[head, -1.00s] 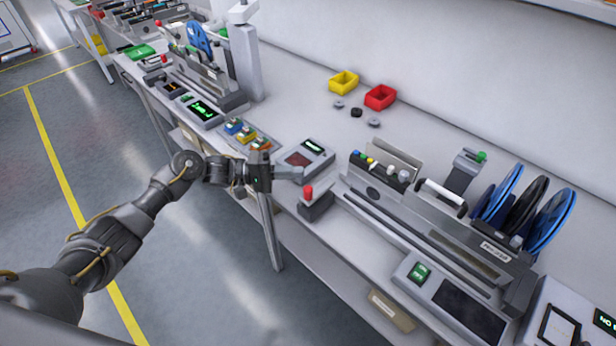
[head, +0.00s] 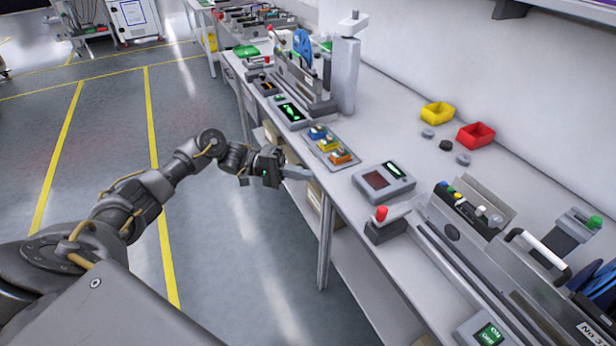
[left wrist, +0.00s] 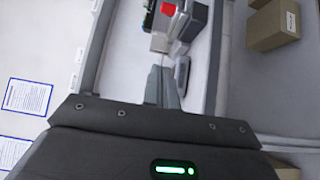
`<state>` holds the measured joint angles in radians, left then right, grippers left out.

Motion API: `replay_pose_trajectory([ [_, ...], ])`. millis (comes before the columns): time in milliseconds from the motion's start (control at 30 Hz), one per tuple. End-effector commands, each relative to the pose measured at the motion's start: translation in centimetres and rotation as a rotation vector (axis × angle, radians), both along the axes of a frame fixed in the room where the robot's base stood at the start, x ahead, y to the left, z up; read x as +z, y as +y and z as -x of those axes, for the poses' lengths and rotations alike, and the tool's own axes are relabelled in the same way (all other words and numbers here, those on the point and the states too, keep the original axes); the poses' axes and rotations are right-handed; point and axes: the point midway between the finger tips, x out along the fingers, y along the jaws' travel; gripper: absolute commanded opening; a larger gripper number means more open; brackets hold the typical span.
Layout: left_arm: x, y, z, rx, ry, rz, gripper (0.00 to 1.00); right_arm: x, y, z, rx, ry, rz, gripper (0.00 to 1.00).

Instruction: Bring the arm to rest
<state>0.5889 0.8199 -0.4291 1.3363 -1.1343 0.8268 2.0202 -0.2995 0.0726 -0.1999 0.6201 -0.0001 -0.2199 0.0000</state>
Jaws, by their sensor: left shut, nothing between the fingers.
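My left arm comes in from the left in the head view, stretched over the floor toward the bench. Its gripper (head: 297,173) is shut and empty, with the fingertips at the bench's front edge. In the left wrist view the shut fingers (left wrist: 162,85) point at the bench, near a grey block with a red knob (left wrist: 168,10). That red-knobbed block (head: 384,225) stands on the bench to the right of the gripper in the head view. My right gripper is not in view.
Cardboard boxes (left wrist: 273,25) sit on the lower shelf. The floor (head: 110,150) left of the bench is clear.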

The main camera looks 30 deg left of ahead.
Motion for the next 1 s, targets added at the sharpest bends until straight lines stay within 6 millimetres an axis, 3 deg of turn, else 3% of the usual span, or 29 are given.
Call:
replay_pose_trajectory([
  [433, -0.1, -0.1, -0.1, 0.002, -0.002, 0.0, 0.0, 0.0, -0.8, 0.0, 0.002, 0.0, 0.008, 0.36],
  [567, -2.6, -0.5, -0.8, 0.055, -0.05, -0.016, 0.0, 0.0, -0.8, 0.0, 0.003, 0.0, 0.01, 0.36],
  [667, -7.8, -1.1, -2.0, 0.168, -0.143, -0.07, 0.0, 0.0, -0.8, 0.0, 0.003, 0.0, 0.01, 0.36],
  [767, -15.3, -1.4, -2.5, 0.314, -0.246, -0.191, 0.0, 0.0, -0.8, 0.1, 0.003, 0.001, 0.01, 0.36],
  [800, -18.6, -1.4, -2.3, 0.368, -0.279, -0.258, 0.0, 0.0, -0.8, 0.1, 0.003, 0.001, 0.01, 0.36],
  [867, -23.6, -1.3, -1.5, 0.434, -0.319, -0.368, 0.0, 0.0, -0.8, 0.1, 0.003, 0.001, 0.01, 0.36],
  [1000, -34.3, -0.8, 2.5, 0.509, -0.36, -0.649, 0.0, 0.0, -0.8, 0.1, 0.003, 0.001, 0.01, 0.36],
])
